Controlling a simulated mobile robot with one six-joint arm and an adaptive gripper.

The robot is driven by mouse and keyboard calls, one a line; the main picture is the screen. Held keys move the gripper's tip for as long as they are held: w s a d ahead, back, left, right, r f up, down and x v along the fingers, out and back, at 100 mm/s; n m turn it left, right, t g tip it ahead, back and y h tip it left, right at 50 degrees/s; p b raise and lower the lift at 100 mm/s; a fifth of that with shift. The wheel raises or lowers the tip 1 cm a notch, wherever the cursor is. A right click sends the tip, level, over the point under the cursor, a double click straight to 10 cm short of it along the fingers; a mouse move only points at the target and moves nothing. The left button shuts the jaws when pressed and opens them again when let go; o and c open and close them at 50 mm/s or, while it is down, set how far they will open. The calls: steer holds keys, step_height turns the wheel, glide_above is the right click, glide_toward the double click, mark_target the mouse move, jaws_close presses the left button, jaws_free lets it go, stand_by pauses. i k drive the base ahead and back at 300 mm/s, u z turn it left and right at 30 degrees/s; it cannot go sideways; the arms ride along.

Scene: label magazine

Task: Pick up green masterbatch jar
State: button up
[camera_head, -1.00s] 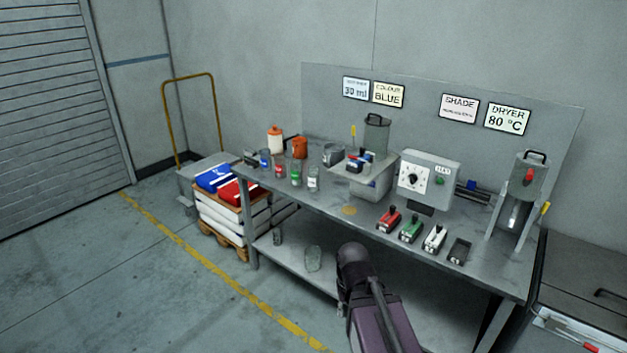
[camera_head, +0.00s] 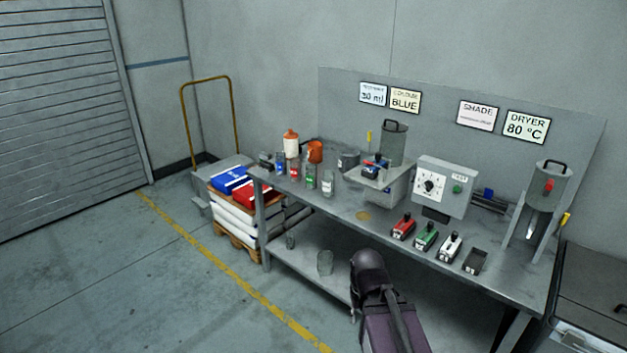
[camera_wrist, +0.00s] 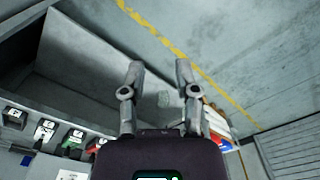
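The green masterbatch jar (camera_head: 311,177) is a small clear jar with a green band or contents. It stands upright in a row of similar jars on the left part of the grey workbench (camera_head: 372,200). My gripper (camera_wrist: 158,68) shows in the wrist view with its two fingers wide apart and nothing between them. In the head view my arm is low in front of the bench, and the fingers cannot be made out. My gripper is well away from the jar. The green jar cannot be made out in the wrist view.
Blue (camera_head: 279,164), red (camera_head: 294,169) and white-labelled (camera_head: 328,184) jars stand close beside the green one. Orange-topped containers (camera_head: 291,144) are behind. Red (camera_head: 403,227), green (camera_head: 426,236) and white (camera_head: 450,246) devices sit along the front right. A lower shelf (camera_head: 300,262) holds clear vessels.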

mark_target(311, 177)
steer(key=z, duration=0.45)
steer(key=i, duration=1.2)
steer(key=u, duration=0.6)
steer(key=i, duration=0.85)
steer(key=u, duration=0.1)
